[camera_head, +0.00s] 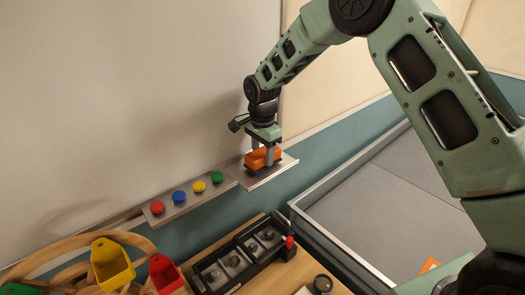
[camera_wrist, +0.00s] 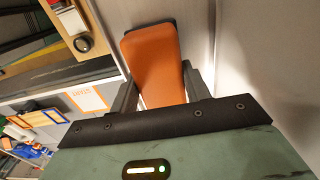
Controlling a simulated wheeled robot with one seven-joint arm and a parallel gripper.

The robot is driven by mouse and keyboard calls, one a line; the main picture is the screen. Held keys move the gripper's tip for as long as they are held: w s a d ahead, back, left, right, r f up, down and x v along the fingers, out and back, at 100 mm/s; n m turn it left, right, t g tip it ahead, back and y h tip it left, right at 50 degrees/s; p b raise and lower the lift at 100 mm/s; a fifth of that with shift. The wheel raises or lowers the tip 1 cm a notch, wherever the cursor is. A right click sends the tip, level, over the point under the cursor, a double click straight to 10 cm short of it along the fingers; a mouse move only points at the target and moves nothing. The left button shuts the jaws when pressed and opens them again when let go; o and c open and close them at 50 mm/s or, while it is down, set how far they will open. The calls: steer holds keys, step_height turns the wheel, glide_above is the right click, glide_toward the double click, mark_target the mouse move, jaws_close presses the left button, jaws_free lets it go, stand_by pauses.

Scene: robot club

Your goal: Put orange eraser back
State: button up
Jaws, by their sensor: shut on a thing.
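The orange eraser (camera_head: 257,159) is a block with a dark underside, at the right end of the metal ledge (camera_head: 277,176) below the whiteboard. My gripper (camera_head: 264,156) points down from above and is shut on the eraser. In the wrist view the eraser (camera_wrist: 154,62) lies between the two dark fingers (camera_wrist: 158,90). The eraser looks level and at or just above the ledge; I cannot tell whether its underside touches it.
Red, blue, yellow and green magnets (camera_head: 178,196) sit on the ledge to the left. Below stand a black compartment box (camera_head: 236,262), a yellow bin (camera_head: 110,264) and a red bin (camera_head: 164,274) on a wooden table. A walled grey area (camera_head: 400,200) is at right.

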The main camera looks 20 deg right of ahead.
steer(key=shift+f, duration=0.35)
steer(key=shift+f, duration=0.15)
steer(key=o, duration=1)
steer(key=shift+c, duration=0.2)
